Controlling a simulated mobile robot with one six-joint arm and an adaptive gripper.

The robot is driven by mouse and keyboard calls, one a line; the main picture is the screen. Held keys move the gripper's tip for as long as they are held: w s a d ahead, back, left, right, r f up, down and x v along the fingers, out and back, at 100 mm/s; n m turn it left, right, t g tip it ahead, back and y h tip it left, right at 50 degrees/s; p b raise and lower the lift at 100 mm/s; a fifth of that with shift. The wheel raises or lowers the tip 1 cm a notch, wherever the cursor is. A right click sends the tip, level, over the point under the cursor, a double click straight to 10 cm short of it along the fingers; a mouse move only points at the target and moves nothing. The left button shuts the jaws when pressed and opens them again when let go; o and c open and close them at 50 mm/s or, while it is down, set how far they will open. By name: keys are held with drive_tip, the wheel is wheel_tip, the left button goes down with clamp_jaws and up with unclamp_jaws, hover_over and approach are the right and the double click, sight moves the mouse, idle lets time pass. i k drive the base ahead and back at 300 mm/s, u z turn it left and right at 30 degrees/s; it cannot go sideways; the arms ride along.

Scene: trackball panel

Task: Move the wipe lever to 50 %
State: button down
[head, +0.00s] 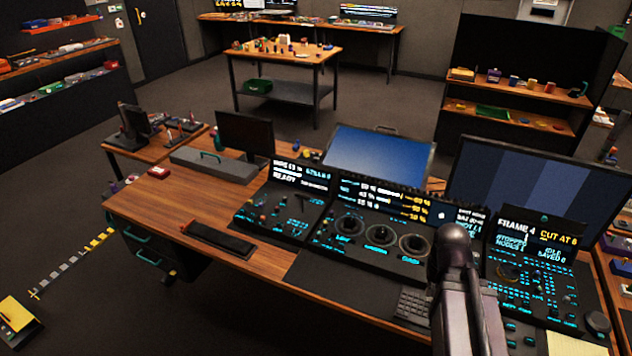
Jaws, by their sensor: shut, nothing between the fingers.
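The left control panel (283,210) stands on the wooden desk, with small levers, knobs and cyan-lit buttons. Its screen (302,175) shows text that seems to read "WIPE 63 %" and "READY". A small upright lever (300,203) stands on the right half of this panel; it is probably the wipe lever, but its exact setting is too small to read. My arm rises from the bottom edge, right of the middle, in front of the consoles. My gripper cannot be made out. Nothing of mine is seen touching the left panel.
The trackball panel (376,241) with three ringed balls is just right of the left panel. Another console (540,275) lies farther right. A black keyboard rest (218,240) and a grey case (212,160) lie on the desk (155,205). The floor at left is mostly clear.

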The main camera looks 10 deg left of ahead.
sight(303, 196)
drive_tip(key=u, duration=0.1)
drive_tip(key=i, duration=1.15)
drive_tip(key=u, duration=0.6)
